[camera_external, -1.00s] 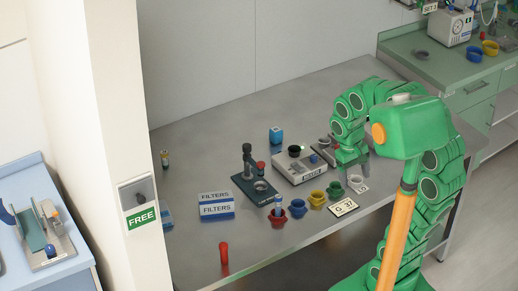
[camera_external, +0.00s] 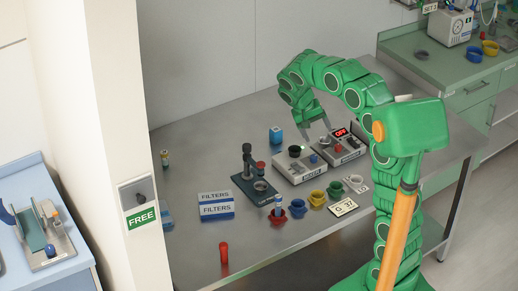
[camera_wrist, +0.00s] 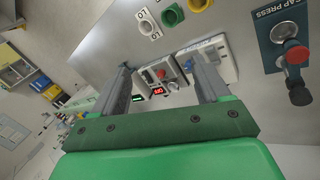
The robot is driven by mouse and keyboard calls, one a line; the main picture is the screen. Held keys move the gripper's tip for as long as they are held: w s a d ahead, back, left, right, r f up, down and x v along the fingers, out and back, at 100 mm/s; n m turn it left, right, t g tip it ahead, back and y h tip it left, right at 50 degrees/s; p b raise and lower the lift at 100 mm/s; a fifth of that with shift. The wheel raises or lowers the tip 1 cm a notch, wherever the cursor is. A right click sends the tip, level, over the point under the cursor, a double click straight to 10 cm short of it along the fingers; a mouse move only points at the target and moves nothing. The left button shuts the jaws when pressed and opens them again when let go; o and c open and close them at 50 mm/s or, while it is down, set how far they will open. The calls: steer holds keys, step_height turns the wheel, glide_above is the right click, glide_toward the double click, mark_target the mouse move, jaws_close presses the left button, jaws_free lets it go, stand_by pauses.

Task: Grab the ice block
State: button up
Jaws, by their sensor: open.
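No thing is clearly readable as ice. A small light-blue block (camera_external: 276,135) with a whitish front stands at the back of the steel table and may be the ice block; I cannot tell for sure. It stands left of my gripper (camera_external: 314,124), apart from it. My gripper points down above the back of two grey devices. In the wrist view my gripper (camera_wrist: 164,76) shows two spread fingers with nothing held between them. I cannot make out the blue block in the wrist view.
Below my gripper stand a device with a red display (camera_external: 343,147) and a grey device with a black cup (camera_external: 300,164). A cap press (camera_external: 254,178), filter boxes (camera_external: 216,206) and coloured cups (camera_external: 317,198) stand nearer the front. The back-left table is mostly clear.

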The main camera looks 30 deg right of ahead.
steer(key=w+f+m+t+h, duration=0.1)
steer(key=w+f+m+h, duration=0.4)
steer(key=w, duration=1)
steer(key=w+f+m+h, duration=0.1)
steer(key=w+f+m, duration=0.2)
steer(key=w+f, duration=0.75)
steer(key=m+h, duration=0.2)
steer(key=m, duration=0.2)
glide_toward(274, 130)
steer(key=d, duration=0.2)
steer(key=shift+s+a+f+m+t+h, duration=0.3)
steer(key=shift+a+f+m+h, duration=0.1)
steer(key=shift+f+m, duration=0.1)
steer(key=shift+x, duration=3.9)
steer(key=shift+f, duration=0.15)
steer(key=c, duration=1.1)
